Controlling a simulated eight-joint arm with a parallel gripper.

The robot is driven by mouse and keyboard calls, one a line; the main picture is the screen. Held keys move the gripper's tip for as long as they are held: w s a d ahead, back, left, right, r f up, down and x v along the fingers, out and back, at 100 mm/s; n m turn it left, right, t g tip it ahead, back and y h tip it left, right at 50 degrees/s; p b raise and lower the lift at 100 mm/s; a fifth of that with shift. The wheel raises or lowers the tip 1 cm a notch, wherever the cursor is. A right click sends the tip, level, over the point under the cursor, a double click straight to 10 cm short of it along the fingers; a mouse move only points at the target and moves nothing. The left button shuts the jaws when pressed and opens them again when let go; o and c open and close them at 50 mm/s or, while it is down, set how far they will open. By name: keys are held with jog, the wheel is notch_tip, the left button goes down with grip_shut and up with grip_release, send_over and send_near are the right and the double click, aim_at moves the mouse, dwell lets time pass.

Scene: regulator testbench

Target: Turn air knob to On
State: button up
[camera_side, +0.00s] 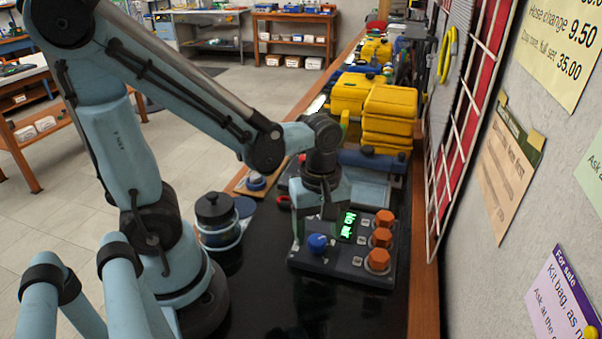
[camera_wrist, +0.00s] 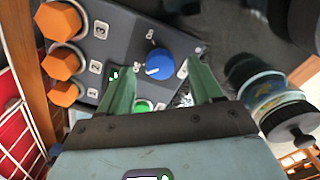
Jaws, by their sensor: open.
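The blue air knob (camera_side: 317,242) sits on the dark control panel (camera_side: 333,266), near its front left in the side view. In the wrist view the blue knob (camera_wrist: 155,62) shows a white pointer mark toward the picture's left. My gripper (camera_wrist: 160,68) is open, with its two pale green fingers on either side of the knob in that picture. I cannot tell whether either finger touches it. In the side view my gripper (camera_side: 314,228) points down over the panel. A green display (camera_side: 347,225) on the panel seems to read "No air".
Three orange knobs (camera_side: 381,237) line the panel's right side, with small numbered labels. A lidded jar (camera_side: 216,222) stands left of the panel. Yellow cases (camera_side: 390,118) stand behind on the bench. A wire rack (camera_side: 462,130) hangs at right. The black bench front is clear.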

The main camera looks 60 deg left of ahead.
jog(key=shift+f, duration=0.9)
jog(key=c, duration=1.1)
jog(key=shift+o, duration=0.2)
